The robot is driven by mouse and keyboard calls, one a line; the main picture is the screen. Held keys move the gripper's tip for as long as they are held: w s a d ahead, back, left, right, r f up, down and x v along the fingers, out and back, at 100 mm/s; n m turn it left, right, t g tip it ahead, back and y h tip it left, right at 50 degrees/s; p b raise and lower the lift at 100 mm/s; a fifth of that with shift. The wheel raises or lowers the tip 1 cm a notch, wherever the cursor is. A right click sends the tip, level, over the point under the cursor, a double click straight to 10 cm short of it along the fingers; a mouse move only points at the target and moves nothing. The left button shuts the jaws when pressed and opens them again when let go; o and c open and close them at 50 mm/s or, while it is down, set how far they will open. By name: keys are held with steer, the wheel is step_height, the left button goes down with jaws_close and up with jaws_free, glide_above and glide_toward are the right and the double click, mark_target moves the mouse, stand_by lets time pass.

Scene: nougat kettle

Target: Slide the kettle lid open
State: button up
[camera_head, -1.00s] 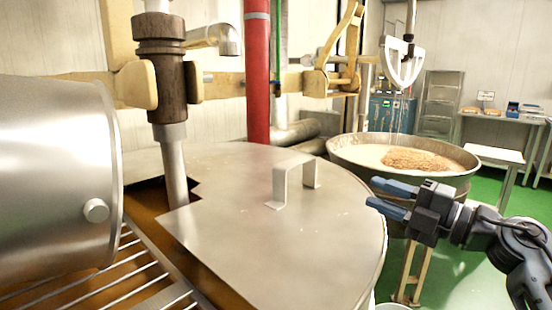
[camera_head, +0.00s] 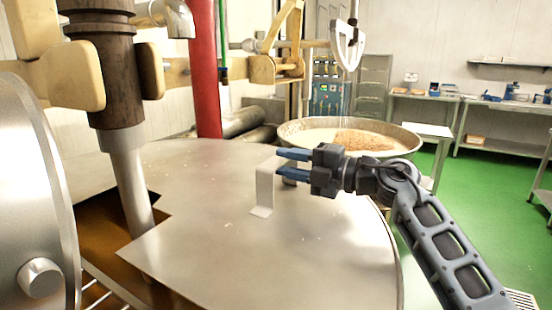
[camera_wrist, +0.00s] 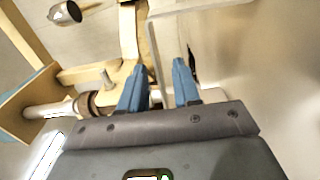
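The kettle lid (camera_head: 330,235) is a flat, rounded metal plate covering much of the kettle. It has a square notch at the left, around a vertical shaft. The lid's handle (camera_head: 263,192) is an upright bent metal strap; its far leg is partly hidden by my gripper. My gripper (camera_head: 279,162) is at the handle's top, blue fingers apart, pointing left. In the wrist view the fingers of my gripper (camera_wrist: 157,75) are spread, with a pale strip of the handle (camera_wrist: 154,60) showing between them. I cannot tell whether either finger touches it.
The mixer shaft (camera_head: 128,175) rises through an open gap showing brown content at the left. A metal drum (camera_head: 35,190) stands at the near left. A red pipe (camera_head: 204,80) rises behind the lid. A second kettle (camera_head: 400,150) stands behind, with green floor to the right.

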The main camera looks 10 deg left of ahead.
steer(key=shift+x, duration=1.35)
steer(key=shift+c, duration=0.3)
jaws_close()
